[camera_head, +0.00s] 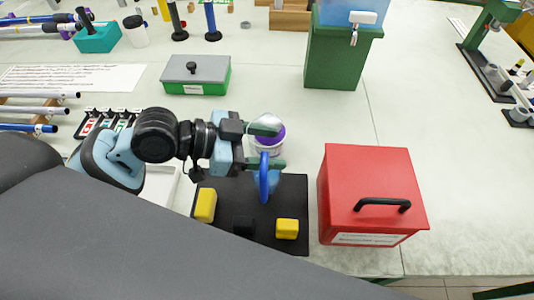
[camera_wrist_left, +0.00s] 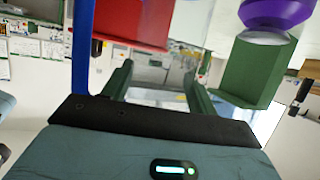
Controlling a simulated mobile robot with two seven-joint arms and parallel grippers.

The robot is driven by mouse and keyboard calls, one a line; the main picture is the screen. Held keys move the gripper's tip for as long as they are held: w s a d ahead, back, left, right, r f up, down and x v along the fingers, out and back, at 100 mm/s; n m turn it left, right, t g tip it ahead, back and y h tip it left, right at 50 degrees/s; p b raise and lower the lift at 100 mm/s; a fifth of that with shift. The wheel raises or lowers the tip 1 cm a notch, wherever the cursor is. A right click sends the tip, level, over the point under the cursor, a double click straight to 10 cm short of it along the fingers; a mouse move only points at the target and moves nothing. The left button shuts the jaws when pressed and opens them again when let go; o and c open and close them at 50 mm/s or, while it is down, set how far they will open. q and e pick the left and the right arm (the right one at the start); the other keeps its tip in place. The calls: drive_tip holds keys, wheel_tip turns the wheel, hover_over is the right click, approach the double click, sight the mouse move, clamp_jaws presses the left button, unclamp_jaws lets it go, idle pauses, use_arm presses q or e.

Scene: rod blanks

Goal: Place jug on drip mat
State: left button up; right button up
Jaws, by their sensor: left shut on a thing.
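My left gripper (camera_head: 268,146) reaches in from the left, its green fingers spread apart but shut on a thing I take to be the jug. A blue upright handle (camera_head: 263,178) shows beside the lower finger; in the left wrist view the blue bar (camera_wrist_left: 83,45) stands left of the fingers. The jug's body is mostly hidden or hard to make out. A purple and white round thing (camera_head: 270,138) is next to the fingers, right of them in the left wrist view (camera_wrist_left: 275,12). The black mat (camera_head: 285,205) lies below the gripper. My right gripper is not seen.
Yellow blocks (camera_head: 287,229) (camera_head: 205,205) sit on the mat. A red box (camera_head: 365,185) with a black handle stands to its right. A green stand (camera_head: 335,60) with a tapped tank is behind, and a grey-lidded green box (camera_head: 196,75) is back left. The right table is largely clear.

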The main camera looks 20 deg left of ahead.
use_arm(q)
wheel_tip(320, 180, down, 3)
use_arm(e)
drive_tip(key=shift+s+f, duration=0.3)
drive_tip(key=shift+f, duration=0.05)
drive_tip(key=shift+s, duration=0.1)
use_arm(q)
drive_tip(key=shift+f, duration=0.15)
drive_tip(key=o, duration=1.3)
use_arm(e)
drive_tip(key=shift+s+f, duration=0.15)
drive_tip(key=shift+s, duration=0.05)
use_arm(q)
drive_tip(key=shift+o, duration=0.2)
